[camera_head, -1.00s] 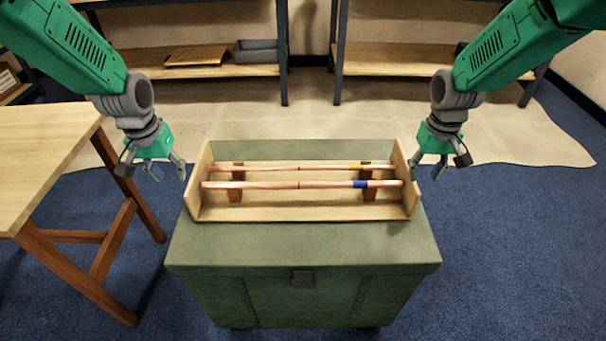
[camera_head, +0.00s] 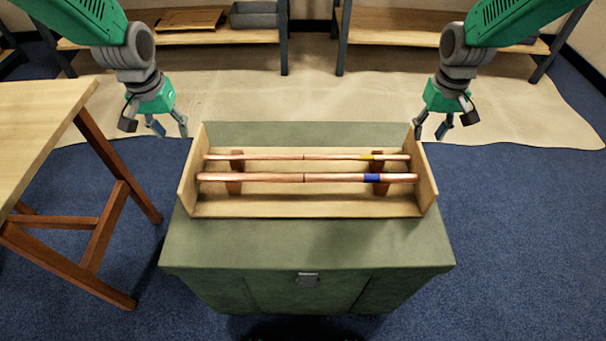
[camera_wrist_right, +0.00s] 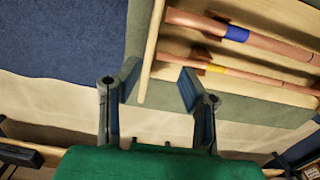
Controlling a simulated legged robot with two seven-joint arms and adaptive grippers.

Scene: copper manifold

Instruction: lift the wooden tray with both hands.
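The wooden tray (camera_head: 300,209) sits level on a green chest, with tall end walls at left and right. Two copper pipes lie across brown supports inside it: the front one (camera_head: 260,178) with a blue band, the rear one (camera_head: 270,157) with a yellow band. My left gripper (camera_head: 170,127) is open and empty, left of the left end wall and apart from it. My right gripper (camera_head: 431,132) is open by the right wall's back top corner. In the right wrist view, the wall's edge (camera_wrist_right: 151,52) appears between its spread fingers (camera_wrist_right: 158,88); contact cannot be told.
The green chest (camera_head: 300,250) has bare top in front of the tray. A wooden table (camera_head: 40,130) stands at the left. Shelves (camera_head: 390,35) stand behind, with a grey bin (camera_head: 254,14). Blue carpet (camera_head: 510,230) is clear at the right.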

